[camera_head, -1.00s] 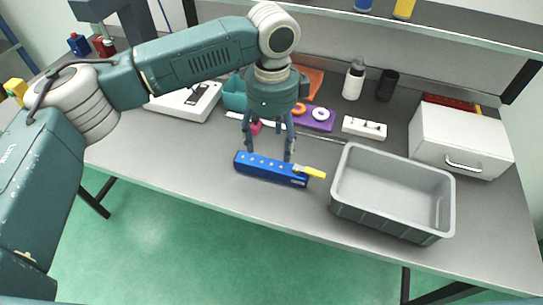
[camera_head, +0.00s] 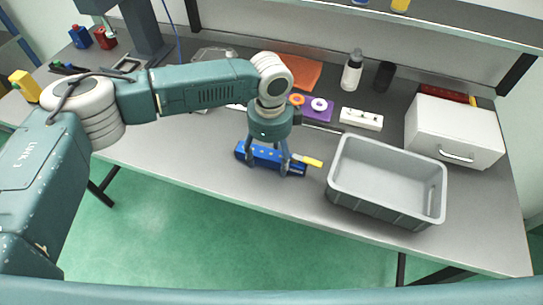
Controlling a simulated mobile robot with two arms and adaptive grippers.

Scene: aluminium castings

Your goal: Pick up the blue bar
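The blue bar (camera_head: 266,158) lies on the grey table near its front edge, left of the grey bin. It has a row of light dots and a yellow piece (camera_head: 313,162) at its right end. My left gripper (camera_head: 268,168) points down at the bar from above. Its two fingers are spread apart and overlap the bar in the picture, hiding parts of it. I cannot tell whether they touch it. My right gripper is not in view.
The grey bin (camera_head: 384,221) stands empty to the right. Behind are a purple block (camera_head: 318,115), a white block (camera_head: 361,119), a white bottle (camera_head: 351,73) and a black cup (camera_head: 384,76). A white box (camera_head: 455,130) stands at the right. The table's left front is clear.

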